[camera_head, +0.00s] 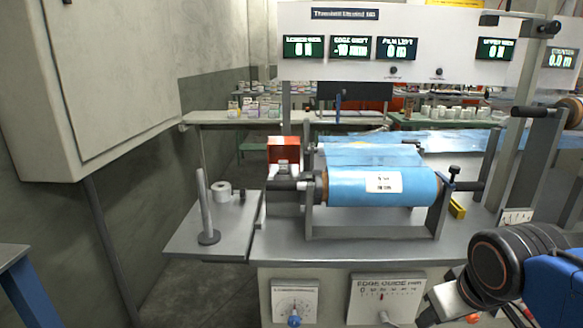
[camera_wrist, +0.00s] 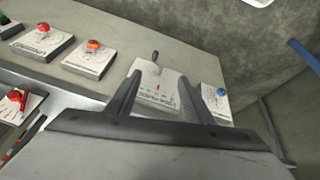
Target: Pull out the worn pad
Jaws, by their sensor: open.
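I cannot pick out a worn pad for certain in either view. The film machine holds a blue film roll (camera_head: 375,186) with a white label, lying across its cradle. A red block (camera_head: 283,150) with a grey metal part in front sits at the roll's left end. In the wrist view my gripper (camera_wrist: 160,78) is open and empty, its two dark fingers apart. Between them, beyond the tips, shows the edge guide panel (camera_wrist: 158,90) with a small lever; this panel is also in the head view (camera_head: 386,298). The gripper's fingers are not clear in the head view.
A dial panel with a blue knob (camera_wrist: 216,98) is beside the edge guide panel. Panels with orange (camera_wrist: 92,58) and red knobs (camera_wrist: 42,40) lie to the left. A side shelf (camera_head: 215,235) carries an upright post and a white roll. A grey cabinet (camera_head: 95,80) hangs at left.

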